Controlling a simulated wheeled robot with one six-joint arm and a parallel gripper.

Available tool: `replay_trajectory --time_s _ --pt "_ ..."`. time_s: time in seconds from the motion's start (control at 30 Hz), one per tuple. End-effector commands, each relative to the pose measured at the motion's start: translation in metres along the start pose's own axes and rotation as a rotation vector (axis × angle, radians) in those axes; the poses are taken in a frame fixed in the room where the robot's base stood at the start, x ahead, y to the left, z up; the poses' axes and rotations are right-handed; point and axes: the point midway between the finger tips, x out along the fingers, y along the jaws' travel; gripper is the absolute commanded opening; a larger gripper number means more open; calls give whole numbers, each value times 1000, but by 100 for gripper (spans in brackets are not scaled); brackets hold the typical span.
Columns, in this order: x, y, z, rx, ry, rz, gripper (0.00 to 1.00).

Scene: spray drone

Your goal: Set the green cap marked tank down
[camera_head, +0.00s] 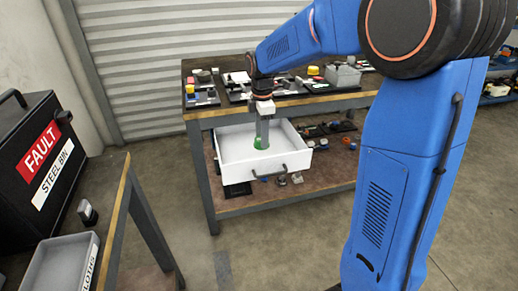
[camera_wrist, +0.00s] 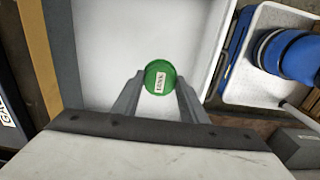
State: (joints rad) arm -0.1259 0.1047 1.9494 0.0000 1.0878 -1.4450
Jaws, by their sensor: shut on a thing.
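The green cap (camera_wrist: 157,84) shows from above in the wrist view, with a white label across its round top. The label's letters are too small to read surely. My gripper (camera_wrist: 160,95) is shut on the cap, one finger on each side. In the head view my gripper (camera_head: 262,140) points down into a white drawer (camera_head: 280,166), and the green cap (camera_head: 257,143) shows at the fingertips. The cap is over the drawer's pale floor; I cannot tell whether it touches it.
The drawer stands open from a wooden-topped bench (camera_head: 200,113) crowded with small parts. A lower shelf (camera_head: 325,172) holds more loose parts. At left are a black steel bin marked fault (camera_head: 40,150) and a grey tray (camera_head: 62,262). The drawer floor around the cap looks bare.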

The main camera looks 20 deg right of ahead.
Motion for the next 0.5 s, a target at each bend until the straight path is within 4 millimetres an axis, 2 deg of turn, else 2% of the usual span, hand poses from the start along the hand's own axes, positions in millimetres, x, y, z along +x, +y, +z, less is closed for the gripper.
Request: replay_trajectory --time_s 0.1,0.37,0.5 --pt "19 0 0 0 0 -3 16" --pt "37 0 0 0 0 -2 16" --pt "54 0 0 0 0 -2 16"
